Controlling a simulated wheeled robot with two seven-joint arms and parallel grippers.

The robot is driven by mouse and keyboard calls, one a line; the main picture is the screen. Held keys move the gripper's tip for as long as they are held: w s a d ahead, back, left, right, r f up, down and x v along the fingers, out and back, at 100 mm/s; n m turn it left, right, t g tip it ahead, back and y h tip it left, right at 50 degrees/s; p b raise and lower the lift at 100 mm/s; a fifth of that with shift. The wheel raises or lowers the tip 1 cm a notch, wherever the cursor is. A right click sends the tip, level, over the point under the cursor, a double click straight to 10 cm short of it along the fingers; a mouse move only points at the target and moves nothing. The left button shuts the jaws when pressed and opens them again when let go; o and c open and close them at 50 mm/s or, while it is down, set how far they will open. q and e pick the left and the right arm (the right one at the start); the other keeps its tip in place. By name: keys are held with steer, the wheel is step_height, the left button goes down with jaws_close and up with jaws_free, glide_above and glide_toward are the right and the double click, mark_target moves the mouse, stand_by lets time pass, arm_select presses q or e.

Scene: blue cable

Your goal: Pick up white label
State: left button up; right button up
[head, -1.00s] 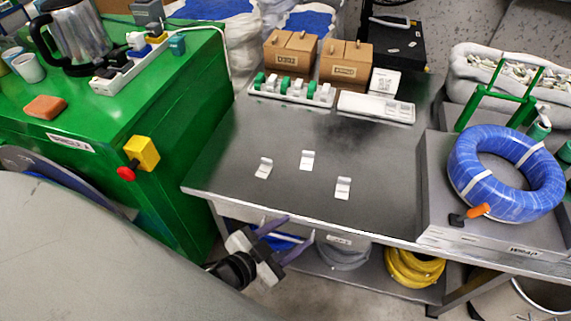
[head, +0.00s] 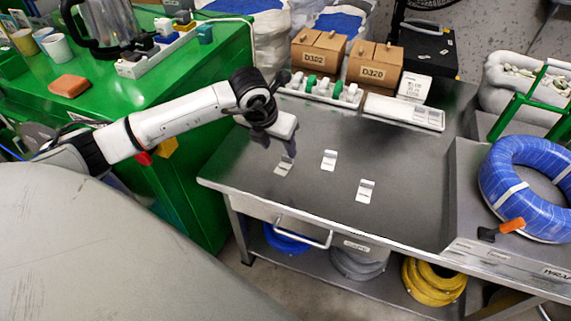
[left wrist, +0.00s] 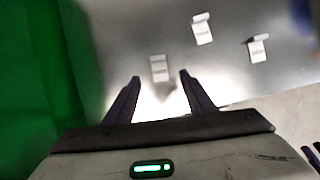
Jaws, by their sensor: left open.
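Several white labels lie on the dark metal table. The left label (head: 283,168) is just below my left gripper (head: 285,150) in the head view. The middle label (head: 329,160) and the right label (head: 365,190) lie further right. In the left wrist view, my left gripper (left wrist: 160,85) is open and empty, and one label (left wrist: 159,68) sits between and just ahead of its fingertips. Two other labels, (left wrist: 202,28) and (left wrist: 258,47), show to the right there.
The metal table (head: 270,190) has free room around the labels. At its back stand a rack of green and white parts (head: 322,90), a white tray (head: 403,111) and cardboard boxes (head: 318,52). A blue cable coil (head: 525,190) lies at right. A green cabinet (head: 200,150) adjoins at left.

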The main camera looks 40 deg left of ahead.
mark_target(286, 161)
arm_select(q)
steer(key=x, duration=1)
steer(key=shift+w+a+r, duration=0.15)
steer(key=shift+w+r, duration=0.05)
steer(key=shift+w, duration=0.05)
steer(key=c, duration=1.1)
